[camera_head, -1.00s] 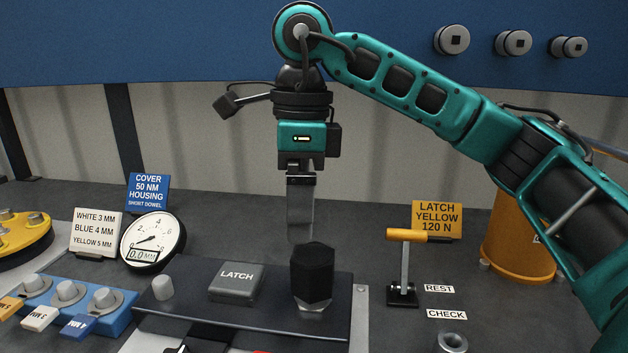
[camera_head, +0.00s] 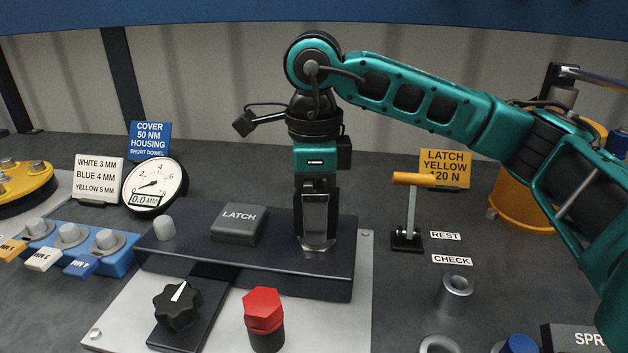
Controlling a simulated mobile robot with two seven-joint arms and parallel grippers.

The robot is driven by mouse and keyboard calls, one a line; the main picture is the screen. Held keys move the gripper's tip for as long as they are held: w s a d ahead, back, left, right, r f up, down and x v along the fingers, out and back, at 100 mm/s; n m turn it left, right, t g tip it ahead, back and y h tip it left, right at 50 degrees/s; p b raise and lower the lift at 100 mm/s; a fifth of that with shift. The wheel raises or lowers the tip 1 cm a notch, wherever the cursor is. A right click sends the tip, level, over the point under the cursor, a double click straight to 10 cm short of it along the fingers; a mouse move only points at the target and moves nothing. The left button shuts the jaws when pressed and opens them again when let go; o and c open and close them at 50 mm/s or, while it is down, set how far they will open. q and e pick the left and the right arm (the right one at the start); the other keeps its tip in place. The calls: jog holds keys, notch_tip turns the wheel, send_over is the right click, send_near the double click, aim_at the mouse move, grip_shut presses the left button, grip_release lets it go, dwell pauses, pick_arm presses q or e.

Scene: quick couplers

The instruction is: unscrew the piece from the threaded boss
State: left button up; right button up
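The piece is a black hexagonal cap (camera_head: 332,212) standing upright on a short silver boss (camera_head: 317,245) at the right end of a dark raised block. My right gripper (camera_head: 316,212) points straight down over the cap. Its near grey finger covers the cap's middle, and black edges of the cap show on both sides. The far finger is hidden behind, so I cannot tell whether the fingers press on the cap. The threads are not visible. My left gripper is out of view.
The dark block (camera_head: 250,262) also carries a grey LATCH button (camera_head: 239,223) and a light knob (camera_head: 164,228). In front are a black dial (camera_head: 177,305) and a red hexagonal cap (camera_head: 263,310). A yellow-handled lever (camera_head: 411,205) stands to the right. A gauge (camera_head: 155,186) is at left.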

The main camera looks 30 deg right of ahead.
jog(key=shift+f, duration=0.4)
jog(key=shift+c, duration=0.2)
